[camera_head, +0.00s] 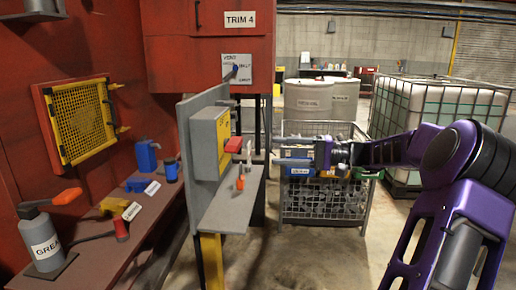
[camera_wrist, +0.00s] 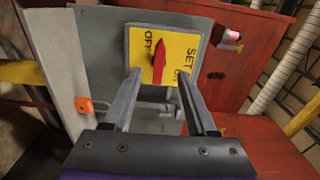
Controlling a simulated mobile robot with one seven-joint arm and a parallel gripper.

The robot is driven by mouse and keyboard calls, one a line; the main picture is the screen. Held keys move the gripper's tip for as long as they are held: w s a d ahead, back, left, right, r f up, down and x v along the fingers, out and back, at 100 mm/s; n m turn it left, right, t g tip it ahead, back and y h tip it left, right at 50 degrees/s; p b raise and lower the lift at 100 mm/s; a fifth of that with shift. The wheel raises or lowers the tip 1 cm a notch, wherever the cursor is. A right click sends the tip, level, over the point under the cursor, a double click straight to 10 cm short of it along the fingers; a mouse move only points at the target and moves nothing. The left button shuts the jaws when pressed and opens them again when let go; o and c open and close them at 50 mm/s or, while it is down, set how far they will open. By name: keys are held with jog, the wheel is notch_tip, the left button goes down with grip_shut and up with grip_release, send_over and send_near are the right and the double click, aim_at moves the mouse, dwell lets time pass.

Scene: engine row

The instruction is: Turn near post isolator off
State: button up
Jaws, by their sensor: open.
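The near post isolator is a yellow plate (camera_wrist: 165,50) marked OFF and SET with a red handle (camera_wrist: 158,62), on a grey post panel. In the wrist view the handle stands nearly upright between the two labels. In the head view the yellow box (camera_head: 222,130) shows edge-on, with the red handle (camera_head: 233,145) sticking out to the right. My gripper (camera_head: 275,155) is open and empty, just right of the handle. In the wrist view its fingertips (camera_wrist: 159,73) are spread on either side of the handle's lower end; I cannot tell whether they touch it.
A grey shelf (camera_head: 232,206) juts out below the isolator, with an orange item (camera_head: 240,183) above it. A wire cage (camera_head: 325,203) stands behind my gripper. A red bench (camera_head: 85,262) at left holds a grease bottle (camera_head: 42,240) and blue items. A TRIM 4 cabinet (camera_head: 210,60) stands behind.

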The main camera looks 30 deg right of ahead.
jog(key=v, duration=0.6)
jog(key=shift+w, duration=0.1)
dwell(0.3)
